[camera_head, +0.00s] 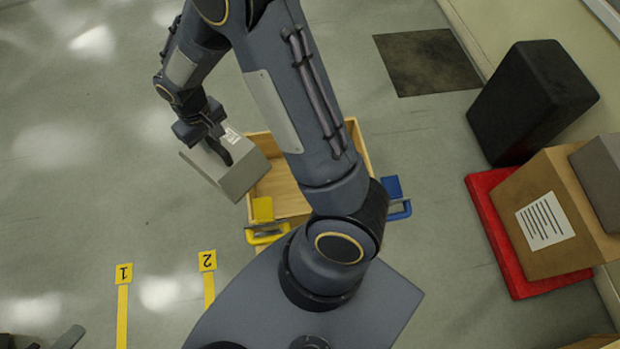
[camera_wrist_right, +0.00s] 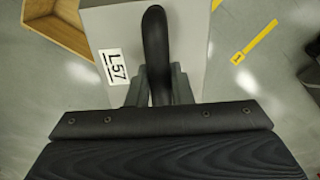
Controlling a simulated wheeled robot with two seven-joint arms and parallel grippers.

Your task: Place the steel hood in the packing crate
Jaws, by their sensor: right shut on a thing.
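The steel hood (camera_head: 243,180) is a grey, box-shaped piece with a white label. My right gripper (camera_head: 222,150) is shut on it and holds it tilted at the left side of the wooden packing crate (camera_head: 357,146). In the right wrist view the hood (camera_wrist_right: 195,40) fills the upper middle, labelled L57, with a dark handle-like bar between the fingers. My right arm covers much of the crate in the head view.
A yellow clamp-like piece (camera_head: 263,211) and a blue one (camera_head: 394,190) sit by the crate. Yellow floor markers 1 (camera_head: 124,274) and 2 (camera_head: 207,261) lie lower left. A cardboard box (camera_head: 570,240) on a red pallet (camera_head: 490,205) and a black case (camera_head: 530,100) stand right.

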